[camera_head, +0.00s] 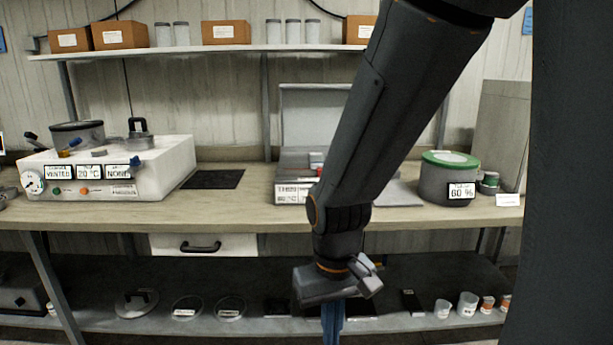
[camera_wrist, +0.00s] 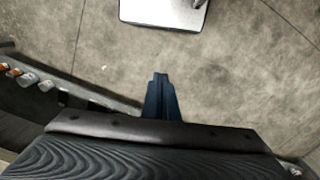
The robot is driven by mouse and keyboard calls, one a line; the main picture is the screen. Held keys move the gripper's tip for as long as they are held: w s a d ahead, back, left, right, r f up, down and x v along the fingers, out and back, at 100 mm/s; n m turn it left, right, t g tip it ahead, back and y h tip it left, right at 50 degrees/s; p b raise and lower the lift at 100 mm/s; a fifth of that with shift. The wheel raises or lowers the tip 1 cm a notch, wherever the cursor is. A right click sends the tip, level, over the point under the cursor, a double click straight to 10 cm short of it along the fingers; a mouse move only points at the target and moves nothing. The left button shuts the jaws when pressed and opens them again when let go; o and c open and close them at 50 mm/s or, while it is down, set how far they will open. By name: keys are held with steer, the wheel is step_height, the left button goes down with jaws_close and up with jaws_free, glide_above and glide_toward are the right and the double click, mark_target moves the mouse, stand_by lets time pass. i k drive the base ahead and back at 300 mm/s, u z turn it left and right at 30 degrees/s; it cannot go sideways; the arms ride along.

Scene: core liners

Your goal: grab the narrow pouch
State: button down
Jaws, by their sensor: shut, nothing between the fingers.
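My gripper (camera_head: 333,326) hangs pointing down in front of the bench, below the benchtop and at about the height of the lower shelf. Its blue fingers also show in the wrist view (camera_wrist: 161,98), closed together with nothing between them, over bare floor. I cannot make out a narrow pouch for certain in either view. A small dark flat item (camera_head: 411,302) lies on the lower shelf, right of my gripper; I cannot tell what it is. My arm hides part of the bench and shelf behind it.
The bench (camera_head: 235,205) holds a white control box (camera_head: 155,170) at left and a green-lidded pot (camera_head: 448,180) at right. The lower shelf (camera_head: 255,268) carries lids and several small cups (camera_head: 467,305).

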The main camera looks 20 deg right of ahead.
mark_target(316, 160)
steer(key=z, duration=0.85)
steer(key=i, duration=1.4)
steer(key=u, duration=0.65)
